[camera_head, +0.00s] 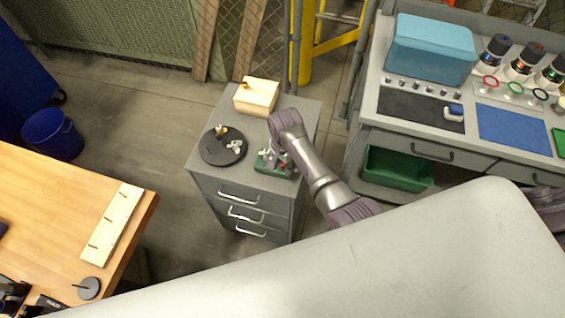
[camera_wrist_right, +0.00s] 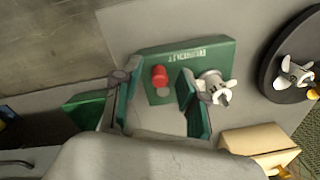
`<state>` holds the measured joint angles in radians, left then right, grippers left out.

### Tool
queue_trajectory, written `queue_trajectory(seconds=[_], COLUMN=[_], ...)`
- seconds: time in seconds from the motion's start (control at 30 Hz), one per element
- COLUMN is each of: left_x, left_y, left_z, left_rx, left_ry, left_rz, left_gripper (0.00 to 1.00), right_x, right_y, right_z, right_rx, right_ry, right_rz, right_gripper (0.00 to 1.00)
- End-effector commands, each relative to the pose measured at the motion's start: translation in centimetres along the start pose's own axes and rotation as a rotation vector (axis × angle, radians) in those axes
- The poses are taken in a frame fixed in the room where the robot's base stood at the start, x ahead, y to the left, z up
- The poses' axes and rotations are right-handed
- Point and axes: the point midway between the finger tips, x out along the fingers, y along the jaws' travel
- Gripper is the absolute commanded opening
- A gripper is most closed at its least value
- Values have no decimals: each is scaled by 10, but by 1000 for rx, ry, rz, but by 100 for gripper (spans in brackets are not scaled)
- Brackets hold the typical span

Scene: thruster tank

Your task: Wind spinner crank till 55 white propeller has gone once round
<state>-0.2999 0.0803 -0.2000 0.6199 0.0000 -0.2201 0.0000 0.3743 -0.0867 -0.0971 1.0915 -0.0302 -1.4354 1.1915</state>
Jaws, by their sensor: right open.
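The spinner has a green base (camera_head: 275,168) and stands on the front right of the grey drawer cabinet. No number can be read on the propeller. My right gripper (camera_wrist_right: 160,70) is open above the base, with the red knob between its fingers in that view. I cannot tell whether they touch it. In the head view my right gripper (camera_head: 273,153) partly hides the spinner. My left gripper is not in view.
A black disc (camera_head: 210,155) with a loose white propeller (camera_head: 236,147) and a brass piece (camera_head: 221,131) lies left of the spinner. A cream box (camera_head: 268,96) stands behind. A workbench (camera_head: 360,135) stands right.

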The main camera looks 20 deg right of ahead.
Motion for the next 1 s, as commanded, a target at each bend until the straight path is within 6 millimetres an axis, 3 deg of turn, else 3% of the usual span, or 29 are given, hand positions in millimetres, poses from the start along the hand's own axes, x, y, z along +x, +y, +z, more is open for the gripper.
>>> queue_trajectory(seconds=[0.03, 0.27, 0.67, 1.0], left_x=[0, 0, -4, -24], left_y=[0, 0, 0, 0], left_z=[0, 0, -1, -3], left_rx=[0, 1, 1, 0], left_ry=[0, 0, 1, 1], left_rz=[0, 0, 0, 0], left_gripper=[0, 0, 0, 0], right_x=[0, 0, -1, -4], right_y=[0, 0, 1, 7], right_z=[0, 0, 0, -5], right_rx=[0, 0, -32, -244], right_ry=[0, 0, -2, -10], right_rz=[0, 1, 1, 2], right_gripper=[39, 0, 0, 0])
